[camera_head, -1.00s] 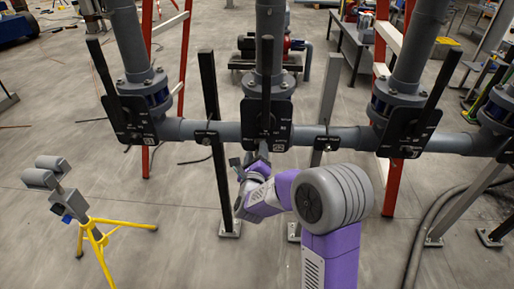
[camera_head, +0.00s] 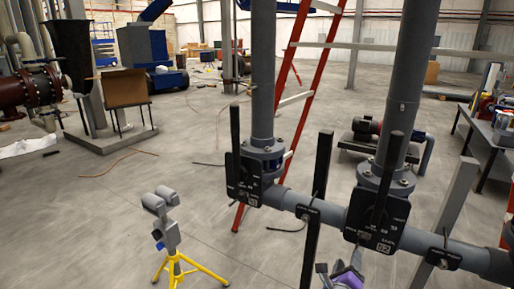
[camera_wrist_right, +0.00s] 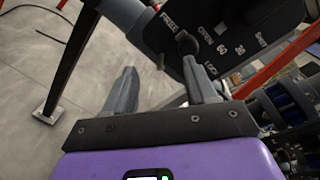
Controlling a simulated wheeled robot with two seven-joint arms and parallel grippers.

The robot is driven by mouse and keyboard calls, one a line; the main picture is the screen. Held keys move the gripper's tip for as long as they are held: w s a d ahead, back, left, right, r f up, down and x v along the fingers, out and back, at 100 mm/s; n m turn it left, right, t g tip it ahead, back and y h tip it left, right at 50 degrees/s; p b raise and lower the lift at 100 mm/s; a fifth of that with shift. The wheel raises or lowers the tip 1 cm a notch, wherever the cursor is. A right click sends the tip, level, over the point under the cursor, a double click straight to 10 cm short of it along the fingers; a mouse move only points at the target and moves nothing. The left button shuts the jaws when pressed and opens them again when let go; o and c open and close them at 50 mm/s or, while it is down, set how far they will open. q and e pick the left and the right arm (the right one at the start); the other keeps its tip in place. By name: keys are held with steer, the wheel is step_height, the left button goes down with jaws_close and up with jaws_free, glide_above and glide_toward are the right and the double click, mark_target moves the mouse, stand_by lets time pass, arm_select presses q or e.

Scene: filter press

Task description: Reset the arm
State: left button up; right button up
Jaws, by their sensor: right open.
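My right gripper (camera_head: 335,272) shows at the bottom edge of the head view, below the pipe and left of a valve with a black marked plate (camera_head: 378,222) and upright black handle (camera_head: 389,160). Most of my right arm is out of frame. In the right wrist view the two grey fingers (camera_wrist_right: 160,88) are apart with nothing between them. A black marked valve plate (camera_wrist_right: 240,30) lies just beyond the right finger; whether they touch I cannot tell. A second valve plate (camera_head: 246,182) with an upright handle (camera_head: 235,135) is further left. My left gripper is not in view.
A grey horizontal pipe (camera_head: 318,210) runs across on dark posts (camera_head: 317,205). A yellow tripod (camera_head: 177,268) with a grey head stands at lower left. A red ladder (camera_head: 318,45) is behind the pipes. Open floor lies to the left.

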steer(key=s+a+f+n+g+y, duration=0.25)
steer(key=a+f+n+y, duration=0.35)
steer(key=f, duration=0.5)
steer(key=s+a+f+n+g+y, duration=0.2)
steer(key=a+f+n+g, duration=0.15)
steer(key=f+n, duration=0.65)
steer(key=s+a+f+n+g+y, duration=0.1)
steer(key=s+a+f+n+g, duration=0.1)
steer(key=s+a+f+n, duration=0.2)
steer(key=s+a+f+n+g+y, duration=0.2)
steer(key=s+f, duration=0.4)
steer(key=s, duration=0.3)
steer(key=s+a+f+n+g+y, duration=0.2)
steer(key=s+a+f+n+g, duration=0.2)
steer(key=s+n, duration=0.3)
steer(key=shift+a+f, duration=0.45)
steer(key=shift+a, duration=0.35)
